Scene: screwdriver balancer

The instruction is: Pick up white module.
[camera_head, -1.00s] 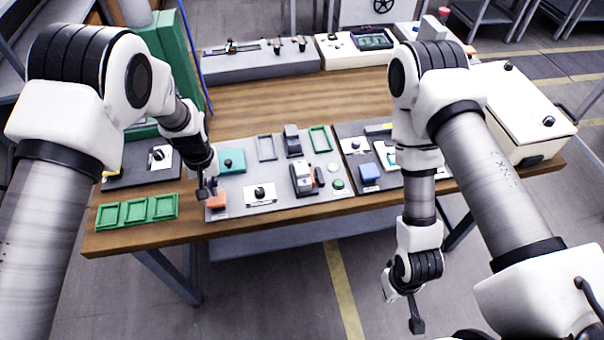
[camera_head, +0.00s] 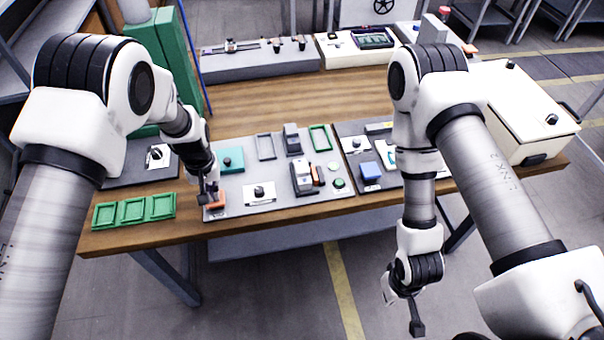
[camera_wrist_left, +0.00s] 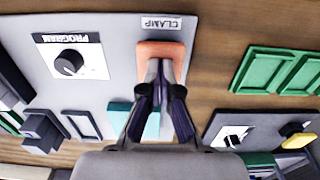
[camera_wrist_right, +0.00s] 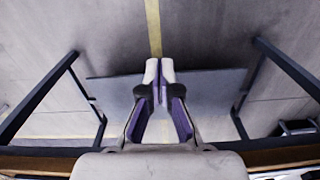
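A white module (camera_head: 302,174) appears to sit in the dark fixture on the middle panel in the head view, with an orange part (camera_head: 315,177) beside it. The fit is too small to make out. My left gripper (camera_head: 210,199) is left of it, at the orange block (camera_head: 217,200) at the panel's front left corner. In the left wrist view my left fingertips (camera_wrist_left: 160,66) are together over this orange block (camera_wrist_left: 160,50), beside the CLAMP label. I cannot tell whether they touch it. My right gripper (camera_wrist_right: 159,70) is shut and empty, over the floor in front of the table.
Green frames (camera_head: 134,210) lie on the table's left front. A teal block (camera_head: 231,160) and a PROGRAM knob (camera_wrist_left: 68,64) are near my left gripper. A blue block (camera_head: 370,172) sits on the right panel. The wood behind the panels (camera_head: 260,100) is clear.

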